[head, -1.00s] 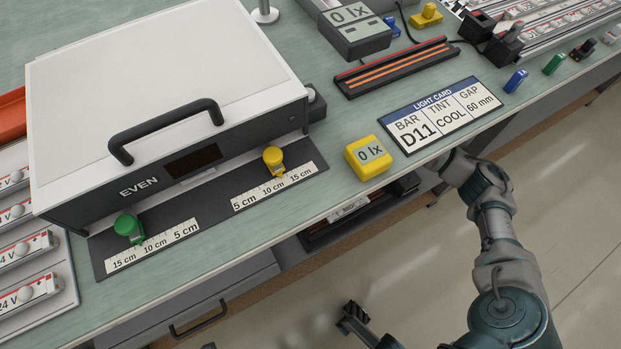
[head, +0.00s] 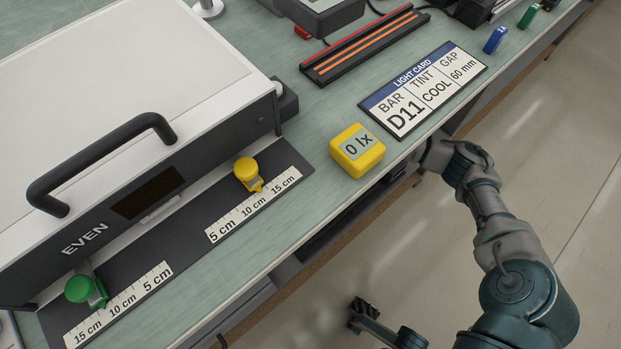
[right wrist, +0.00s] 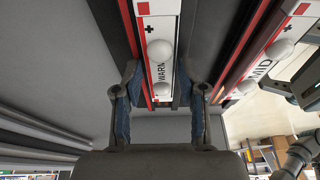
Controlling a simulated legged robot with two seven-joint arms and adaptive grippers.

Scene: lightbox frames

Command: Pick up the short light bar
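In the right wrist view, a white light bar (right wrist: 160,22) marked WARM, with round white knobs and a red-edged label, runs between the two fingers of my right gripper (right wrist: 158,84). The fingers stand apart with gaps on both sides of the bar. A second bar (right wrist: 275,45) marked MID lies to the right. I cannot tell either bar's full length. In the head view, my right arm reaches under the bench edge and hides its gripper. A dark part of mine, apparently my left gripper (head: 364,312), hangs low over the floor; its fingers are unclear.
On the bench stand a white lightbox (head: 130,70) with a black handle, a dark scale strip (head: 210,195) with green and yellow sliders, a yellow meter (head: 357,150) reading 0 lx, and a light card (head: 425,90) reading D11, COOL, 60 mm. Floor right of the bench is clear.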

